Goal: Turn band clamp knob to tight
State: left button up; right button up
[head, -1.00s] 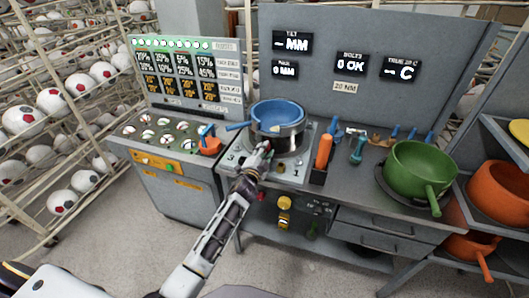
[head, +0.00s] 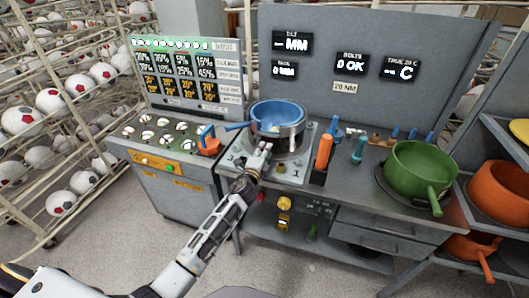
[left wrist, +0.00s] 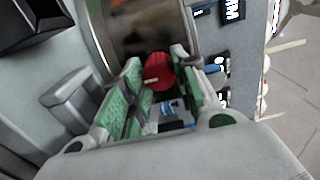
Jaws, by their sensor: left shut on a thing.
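The band clamp knob is red (left wrist: 160,70) and sits against the curved metal band (left wrist: 112,38) in the left wrist view, with a small pale mark on it. My left gripper (left wrist: 156,92) has its green-padded fingers on either side of the knob and is shut on it. In the head view, my left gripper (head: 260,152) is at the front of the metal-banded press (head: 291,141), and the fingers hide the knob there. A blue pan (head: 278,112) sits in the top of the press. My right gripper is not in view.
An orange-handled tool (head: 323,152) stands upright in a holder right of the press. A green pot (head: 418,168) stands farther right. Displays on the back panel read "0 OK" (head: 351,63) and "- MM" (head: 292,43).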

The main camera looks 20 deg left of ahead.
pick_arm(q)
jog(key=shift+f, duration=0.1)
jog(key=o, duration=1)
jog(key=shift+c, duration=0.2)
jog(key=shift+o, duration=0.2)
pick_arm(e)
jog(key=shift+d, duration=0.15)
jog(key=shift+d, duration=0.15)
pick_arm(q)
jog(key=shift+n, duration=0.3)
